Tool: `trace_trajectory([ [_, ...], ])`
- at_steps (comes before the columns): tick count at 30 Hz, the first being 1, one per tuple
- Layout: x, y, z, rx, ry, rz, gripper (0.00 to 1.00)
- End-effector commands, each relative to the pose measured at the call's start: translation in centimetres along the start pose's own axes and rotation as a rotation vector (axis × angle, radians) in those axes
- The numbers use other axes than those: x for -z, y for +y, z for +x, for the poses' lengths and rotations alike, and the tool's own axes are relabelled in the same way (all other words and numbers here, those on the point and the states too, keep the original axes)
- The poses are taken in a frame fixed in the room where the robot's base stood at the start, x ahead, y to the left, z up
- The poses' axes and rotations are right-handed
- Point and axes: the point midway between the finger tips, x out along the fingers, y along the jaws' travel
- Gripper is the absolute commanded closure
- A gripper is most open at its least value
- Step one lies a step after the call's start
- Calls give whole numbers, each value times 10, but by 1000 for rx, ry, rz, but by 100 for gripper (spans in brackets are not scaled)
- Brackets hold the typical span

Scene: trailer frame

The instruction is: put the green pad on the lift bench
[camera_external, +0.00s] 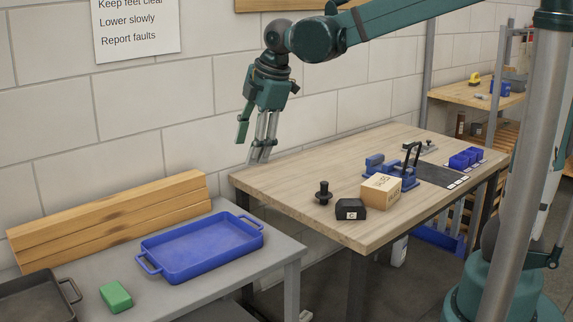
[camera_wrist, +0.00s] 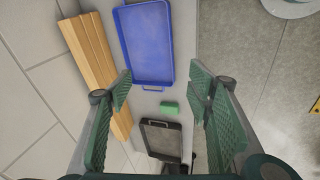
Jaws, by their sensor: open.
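A small green pad (camera_external: 116,297) lies flat on the grey table (camera_external: 215,285), in front of the blue tray. The pad also shows in the wrist view (camera_wrist: 169,108), small and far below, between my fingers in the picture. A wood-topped bench (camera_external: 285,178) stands to the right of the grey table; no label shows whether it is the lift bench. My gripper (camera_external: 256,148) is open and empty, pointing down near the wall by the bench's back left corner. In the wrist view its fingers (camera_wrist: 160,92) are wide apart.
A blue tray (camera_external: 200,246), a dark tray (camera_external: 35,298) and stacked timbers (camera_external: 110,220) sit on the grey table. The bench holds a cardboard box (camera_external: 381,191), black block (camera_external: 350,209), black knob (camera_external: 323,192) and blue clamp (camera_external: 400,168). Its left end is clear.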

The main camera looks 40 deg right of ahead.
Motion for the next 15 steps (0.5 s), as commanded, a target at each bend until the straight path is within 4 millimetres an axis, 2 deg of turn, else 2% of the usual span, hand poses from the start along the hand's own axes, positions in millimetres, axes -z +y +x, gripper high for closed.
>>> trace_trajectory([
  [3, -24, -13, -12, -24, 3, 110, 49],
  [15, -94, -59, -42, -103, 24, 485, 49],
])
